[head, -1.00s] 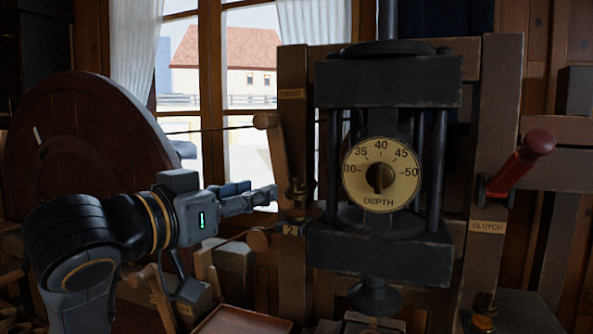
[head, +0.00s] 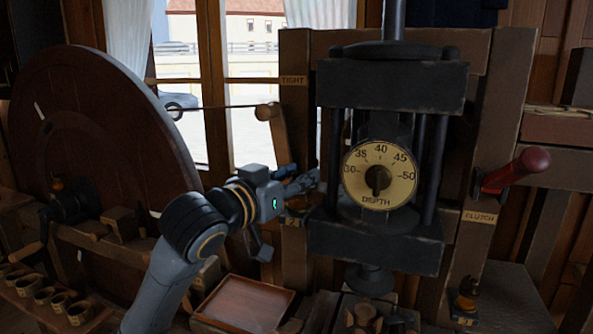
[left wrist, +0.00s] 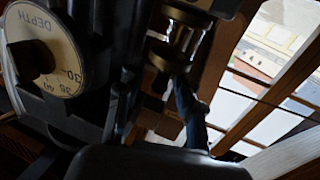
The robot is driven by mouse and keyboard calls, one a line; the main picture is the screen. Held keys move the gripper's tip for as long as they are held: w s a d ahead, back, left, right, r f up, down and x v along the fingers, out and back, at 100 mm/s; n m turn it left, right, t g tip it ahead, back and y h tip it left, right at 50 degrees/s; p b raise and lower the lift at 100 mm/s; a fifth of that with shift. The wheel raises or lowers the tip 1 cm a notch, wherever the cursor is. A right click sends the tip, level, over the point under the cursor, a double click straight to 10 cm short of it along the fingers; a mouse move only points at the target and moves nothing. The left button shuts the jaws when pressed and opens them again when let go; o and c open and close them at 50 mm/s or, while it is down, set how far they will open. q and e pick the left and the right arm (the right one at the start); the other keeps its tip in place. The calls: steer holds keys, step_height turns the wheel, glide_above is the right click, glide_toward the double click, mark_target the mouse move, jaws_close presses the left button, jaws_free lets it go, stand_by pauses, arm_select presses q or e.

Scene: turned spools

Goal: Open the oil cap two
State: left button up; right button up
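The oil cup with its brass cap sits on the left post of the press, above the small tag marked 2 (head: 293,222). In the head view my gripper largely hides it. In the left wrist view the brass and glass oil cup (left wrist: 180,38) shows at the top, just beyond the fingertips. My left gripper (head: 312,182) reaches it from the left. Its fingers look apart in the left wrist view (left wrist: 152,85), with nothing clearly held between them. Whether a finger touches the cup I cannot tell. My right gripper is not in view.
The black press with its depth dial (head: 380,175) stands close right of my gripper. A wooden lever (head: 268,113) is above it. The red clutch handle (head: 520,168) and another brass cup (head: 467,292) are at the right. A wooden tray (head: 242,303) lies below.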

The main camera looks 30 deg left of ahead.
arm_select(q)
jaws_close()
